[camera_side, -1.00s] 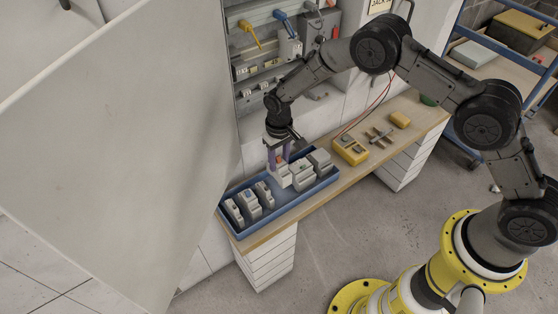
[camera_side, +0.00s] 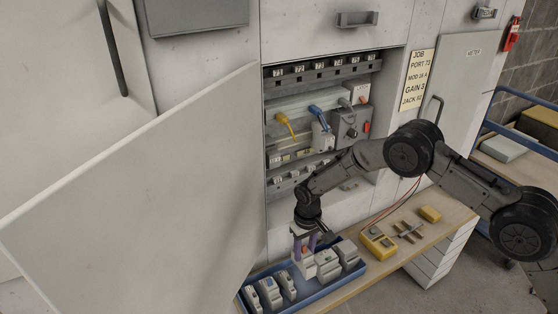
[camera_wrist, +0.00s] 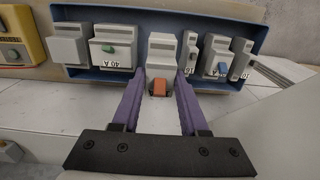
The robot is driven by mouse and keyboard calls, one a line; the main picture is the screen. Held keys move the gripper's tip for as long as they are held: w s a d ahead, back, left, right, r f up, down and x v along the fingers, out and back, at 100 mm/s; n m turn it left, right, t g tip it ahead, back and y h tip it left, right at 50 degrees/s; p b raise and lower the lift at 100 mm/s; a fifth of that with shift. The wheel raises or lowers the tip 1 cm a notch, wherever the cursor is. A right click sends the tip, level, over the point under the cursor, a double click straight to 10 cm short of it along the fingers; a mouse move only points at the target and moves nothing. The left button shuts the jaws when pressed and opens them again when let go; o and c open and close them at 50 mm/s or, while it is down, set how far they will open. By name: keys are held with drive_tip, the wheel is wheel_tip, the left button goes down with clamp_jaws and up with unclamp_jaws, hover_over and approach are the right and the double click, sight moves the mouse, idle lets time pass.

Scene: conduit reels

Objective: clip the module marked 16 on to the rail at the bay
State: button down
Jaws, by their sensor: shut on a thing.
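My gripper (camera_side: 305,244) points down at the blue tray (camera_side: 318,292), its purple fingers shut on a pale module with an orange lever (camera_wrist: 159,87). In the side view this module (camera_side: 304,266) is upright at the tray's back edge; I cannot tell whether it is clear of the tray floor. Its mark is hidden from me. In the wrist view a narrow module (camera_wrist: 190,55) beside it bears a small mark that may read 16. The open cabinet holds a rail (camera_side: 290,103) with yellow and blue levers and a grey module; which place is the bay is unclear.
Other modules stand in the tray, one marked 40 A (camera_wrist: 112,48). A large open door (camera_side: 130,190) stands left of the cabinet. A yellow meter (camera_side: 378,243) and small parts lie on the bench to the right.

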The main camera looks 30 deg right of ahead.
drive_tip(key=shift+d, duration=0.1)
drive_tip(key=w+d+r+m, duration=0.1)
drive_tip(key=d+r, duration=0.3)
drive_tip(key=r, duration=0.1)
drive_tip(key=s+d+r+n, duration=0.1)
drive_tip(key=s+d+r, duration=0.6)
drive_tip(key=s, duration=0.5)
drive_tip(key=d, duration=0.2)
drive_tip(key=shift+s+d, duration=0.15)
drive_tip(key=shift+d, duration=0.25)
